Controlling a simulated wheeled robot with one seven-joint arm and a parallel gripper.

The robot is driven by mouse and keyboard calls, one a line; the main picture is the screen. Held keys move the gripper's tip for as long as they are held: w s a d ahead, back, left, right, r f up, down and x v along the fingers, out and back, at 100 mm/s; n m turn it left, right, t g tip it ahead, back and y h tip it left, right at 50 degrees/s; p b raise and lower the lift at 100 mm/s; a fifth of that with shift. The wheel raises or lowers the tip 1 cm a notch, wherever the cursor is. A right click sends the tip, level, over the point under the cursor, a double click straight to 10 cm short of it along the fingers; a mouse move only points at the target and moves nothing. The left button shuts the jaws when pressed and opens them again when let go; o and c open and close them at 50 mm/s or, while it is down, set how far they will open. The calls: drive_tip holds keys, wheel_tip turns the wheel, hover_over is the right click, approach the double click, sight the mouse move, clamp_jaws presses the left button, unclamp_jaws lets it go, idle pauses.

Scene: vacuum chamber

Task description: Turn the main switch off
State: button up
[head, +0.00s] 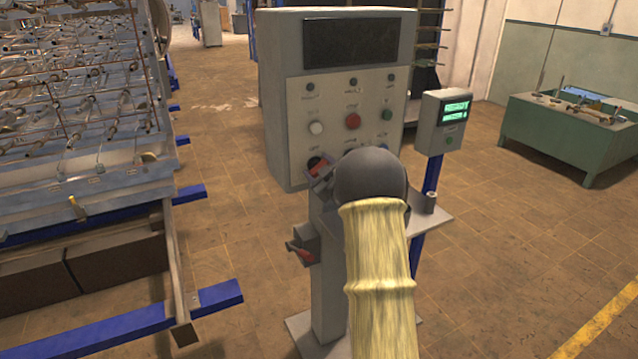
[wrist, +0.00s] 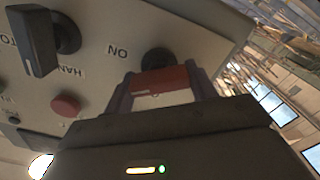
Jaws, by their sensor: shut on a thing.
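The main switch, a red handle on a dark round base, is low on the left of the grey control cabinet's front (head: 292,130) in the head view (head: 316,164). In the wrist view the red handle (wrist: 160,79) lies between the two fingers of my gripper (wrist: 162,92), with an upside-down ON label beside it. My gripper (head: 322,174) is shut on the handle at the panel. My dark round wrist and pale sleeved arm hide the panel's lower right in the head view. The switch's exact angle is hard to read.
A black selector knob (wrist: 42,40) and a red button (wrist: 66,106) sit beside the switch. A small green-display box (head: 444,122) stands on a blue post at right. A metal rack (head: 85,100) fills the left; a green bench (head: 565,135) stands far right.

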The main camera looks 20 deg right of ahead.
drive_tip(key=n+b, duration=0.2)
drive_tip(key=f+n+b, duration=0.1)
drive_tip(key=b, duration=0.2)
drive_tip(key=shift+a+n, duration=0.1)
drive_tip(key=shift+n, duration=0.3)
drive_tip(key=n+b, duration=0.3)
drive_tip(key=b, duration=0.2)
drive_tip(key=shift+n, duration=0.3)
drive_tip(key=n+b, duration=0.2)
drive_tip(key=b, duration=0.1)
drive_tip(key=shift+r+n, duration=0.1)
drive_tip(key=shift+n, duration=0.3)
drive_tip(key=shift+r+n+b, duration=0.1)
drive_tip(key=shift+n+b, duration=0.4)
drive_tip(key=shift+b, duration=0.2)
drive_tip(key=o, duration=1)
drive_tip(key=shift+r, duration=0.1)
